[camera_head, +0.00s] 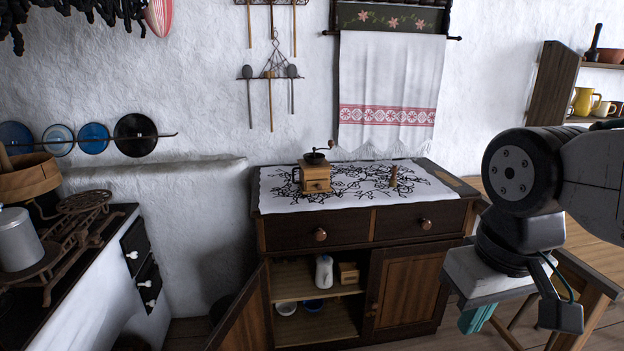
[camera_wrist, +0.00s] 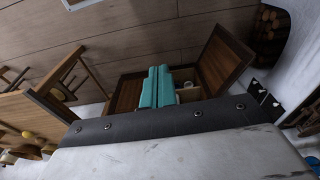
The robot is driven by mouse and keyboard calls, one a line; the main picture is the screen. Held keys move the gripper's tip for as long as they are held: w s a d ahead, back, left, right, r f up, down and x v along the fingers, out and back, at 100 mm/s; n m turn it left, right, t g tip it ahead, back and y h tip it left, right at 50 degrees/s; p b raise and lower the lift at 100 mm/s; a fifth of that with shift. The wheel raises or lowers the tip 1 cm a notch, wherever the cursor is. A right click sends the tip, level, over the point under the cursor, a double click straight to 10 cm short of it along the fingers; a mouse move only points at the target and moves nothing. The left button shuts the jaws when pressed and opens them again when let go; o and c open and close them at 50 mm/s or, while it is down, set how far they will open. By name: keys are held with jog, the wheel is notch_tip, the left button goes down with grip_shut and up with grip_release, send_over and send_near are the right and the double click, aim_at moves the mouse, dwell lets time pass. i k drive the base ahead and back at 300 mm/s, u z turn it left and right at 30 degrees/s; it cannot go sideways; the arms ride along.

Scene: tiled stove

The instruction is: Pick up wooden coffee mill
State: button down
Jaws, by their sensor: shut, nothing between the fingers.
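The wooden coffee mill (camera_head: 315,174) stands upright on the white patterned cloth on top of the dark wooden cabinet (camera_head: 340,232), left of the cloth's middle. It has a wooden body, a dark metal bowl and a crank with a knob. My gripper (camera_head: 476,318) is at the right of the head view, apart from the mill, in front of the cabinet's right side. Its teal fingers also show in the wrist view (camera_wrist: 157,88), closed together with nothing between them. I cannot make out the mill in the wrist view.
The cabinet's left door (camera_head: 243,322) stands open, showing shelves with a white jug (camera_head: 324,271) and a small wooden box (camera_head: 348,272). A small brown upright object (camera_head: 393,176) stands on the cloth right of the mill. A stove (camera_head: 85,290) with a scale is at left.

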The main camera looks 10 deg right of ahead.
aim_at(309, 169)
jog(key=z, duration=0.45)
jog(key=i, duration=0.95)
jog(key=z, duration=0.3)
jog(key=i, duration=1.45)
jog(key=u, duration=0.05)
